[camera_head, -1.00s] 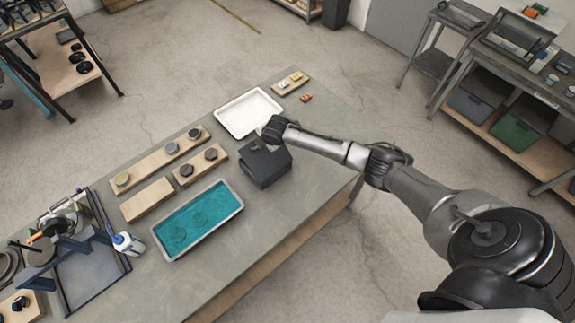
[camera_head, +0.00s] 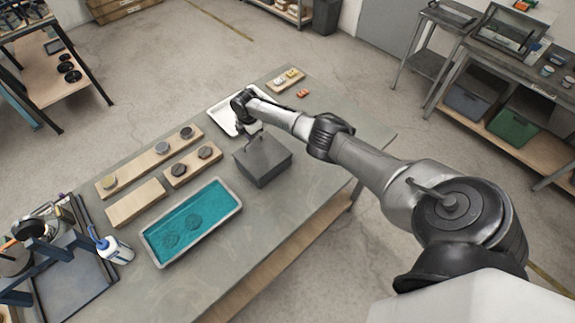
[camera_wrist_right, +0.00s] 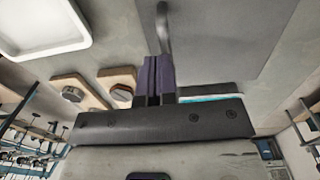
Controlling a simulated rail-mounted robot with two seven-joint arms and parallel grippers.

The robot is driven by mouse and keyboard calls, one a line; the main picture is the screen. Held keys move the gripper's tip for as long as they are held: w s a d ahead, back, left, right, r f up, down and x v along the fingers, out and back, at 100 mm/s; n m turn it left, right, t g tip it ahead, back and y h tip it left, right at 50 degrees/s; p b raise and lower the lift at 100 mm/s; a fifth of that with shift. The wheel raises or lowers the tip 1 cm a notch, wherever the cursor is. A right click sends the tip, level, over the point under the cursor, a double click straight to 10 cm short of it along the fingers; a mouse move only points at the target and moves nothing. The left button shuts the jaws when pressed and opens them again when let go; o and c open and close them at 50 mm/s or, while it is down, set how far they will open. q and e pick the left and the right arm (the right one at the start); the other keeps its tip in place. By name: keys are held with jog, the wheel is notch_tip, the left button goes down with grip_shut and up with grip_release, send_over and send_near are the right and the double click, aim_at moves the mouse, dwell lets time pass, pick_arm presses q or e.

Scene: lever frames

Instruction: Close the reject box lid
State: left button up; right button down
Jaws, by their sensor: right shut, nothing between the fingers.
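The reject box (camera_head: 265,178) is a dark grey box on the workbench, right of the white tray. Its lid (camera_head: 268,153) looks flat across the box top, with a thin handle at its far left edge. In the right wrist view the lid (camera_wrist_right: 225,40) is a broad grey plate, and its handle (camera_wrist_right: 163,28) stands just beyond my fingertips. My right gripper (camera_head: 249,128) is above the box's far left edge; its fingers (camera_wrist_right: 155,70) are together and empty. Whether they touch the handle or lid cannot be told. My left gripper is not in view.
The white tray (camera_head: 222,115) lies partly under my right wrist. A teal-filled tray (camera_head: 190,222) and wooden boards with dark round pieces (camera_head: 178,172) lie left of the box. The bench right of the box is clear.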

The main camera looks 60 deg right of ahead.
jog(key=shift+d+f, duration=0.1)
jog(key=shift+f, duration=0.3)
jog(key=shift+r, duration=0.45)
jog(key=w+r+p, duration=0.1)
jog(key=w+r, duration=0.2)
jog(key=r, duration=1)
jog(key=shift+d+r, duration=0.15)
jog(key=shift+d, duration=0.25)
